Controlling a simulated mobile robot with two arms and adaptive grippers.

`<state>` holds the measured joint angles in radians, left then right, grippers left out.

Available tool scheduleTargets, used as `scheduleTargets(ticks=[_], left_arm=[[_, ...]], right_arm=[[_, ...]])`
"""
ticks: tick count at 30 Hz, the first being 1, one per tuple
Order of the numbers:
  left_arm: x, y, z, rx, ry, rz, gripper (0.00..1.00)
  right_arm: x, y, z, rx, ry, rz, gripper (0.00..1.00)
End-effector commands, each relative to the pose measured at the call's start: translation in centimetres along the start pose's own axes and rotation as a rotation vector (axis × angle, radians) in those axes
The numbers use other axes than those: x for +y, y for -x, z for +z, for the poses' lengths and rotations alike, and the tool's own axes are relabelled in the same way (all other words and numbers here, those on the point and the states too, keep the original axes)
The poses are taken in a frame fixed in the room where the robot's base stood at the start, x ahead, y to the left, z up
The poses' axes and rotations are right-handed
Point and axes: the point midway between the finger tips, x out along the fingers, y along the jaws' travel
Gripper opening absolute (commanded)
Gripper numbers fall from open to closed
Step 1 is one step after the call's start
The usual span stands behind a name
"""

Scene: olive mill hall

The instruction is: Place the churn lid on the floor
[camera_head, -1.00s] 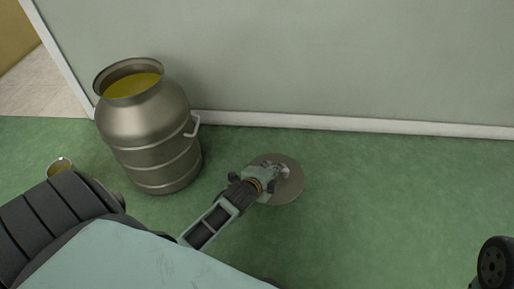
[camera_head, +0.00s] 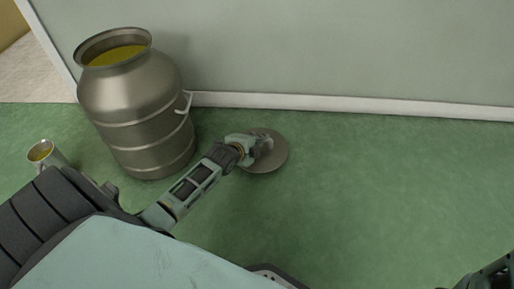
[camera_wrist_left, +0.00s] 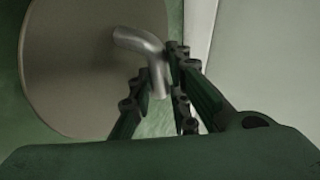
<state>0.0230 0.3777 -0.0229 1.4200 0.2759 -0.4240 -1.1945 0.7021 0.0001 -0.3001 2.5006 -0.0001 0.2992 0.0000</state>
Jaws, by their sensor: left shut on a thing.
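The churn lid (camera_head: 279,153) is a round, flat, grey-brown disc at the end of my left arm, right of the churn. It also fills the upper left of the left wrist view (camera_wrist_left: 75,65), with a bent metal handle (camera_wrist_left: 140,42). My left gripper (camera_head: 262,144) is shut on that handle; its fingers (camera_wrist_left: 160,85) show on either side of it. The lid is low, close to the green floor (camera_head: 380,190); I cannot tell whether it touches. The open metal churn (camera_head: 140,105) stands upright with yellow-green oil inside. My right gripper is not clearly visible.
A small metal cup (camera_head: 42,152) with yellow contents is at the left, beside my body. A pale wall with a white skirting board (camera_head: 350,106) runs behind the churn and lid. The floor right of the lid is clear.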

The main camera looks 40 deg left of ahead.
Motion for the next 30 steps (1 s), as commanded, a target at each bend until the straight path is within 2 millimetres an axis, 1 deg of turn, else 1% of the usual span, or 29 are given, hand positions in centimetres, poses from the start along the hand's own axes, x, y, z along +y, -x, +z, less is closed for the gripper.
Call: scheduleTargets(ticks=[1, 3, 6, 14, 18, 19, 21, 24, 25, 30], left_arm=[[0.9, -0.7, 0.2, 0.001, 0.001, -0.003, 0.00], [1.7, -1.1, 0.4, 0.001, 0.002, -0.003, 0.00], [2.3, -1.6, 0.6, 0.001, 0.002, -0.005, 0.00], [2.2, -1.5, 0.6, 0.001, 0.001, -0.004, 0.00], [2.4, -1.6, 0.6, 0.000, 0.000, -0.004, 0.00], [2.6, -1.6, 0.7, -0.001, 0.000, 0.001, 0.19], [2.6, -1.6, 0.6, -0.001, 0.000, 0.001, 0.25], [2.6, -1.6, 0.6, -0.001, 0.000, 0.001, 0.34], [2.6, -1.6, 0.6, -0.001, 0.000, 0.001, 0.35], [2.6, -1.6, 0.6, -0.001, 0.000, 0.001, 0.35]], right_arm=[[-0.2, 1.1, -0.4, -0.001, 0.000, 0.000, 0.40], [-0.4, 2.0, -0.7, -0.001, 0.000, 0.000, 0.40], [-0.6, 2.7, -0.9, -0.001, 0.000, 0.000, 0.40], [-0.5, 2.5, -0.9, -0.001, 0.000, 0.000, 0.40], [-0.6, 2.7, -0.9, -0.001, -0.001, 0.000, 0.40], [-0.6, 2.6, -0.9, -0.001, -0.001, 0.000, 0.40], [-0.6, 2.6, -0.9, -0.001, -0.001, 0.000, 0.40], [-0.6, 2.6, -0.9, -0.001, -0.001, 0.000, 0.40], [-0.5, 2.6, -0.9, -0.001, -0.001, 0.000, 0.40], [-0.5, 2.6, -0.9, -0.001, -0.001, 0.000, 0.40]])
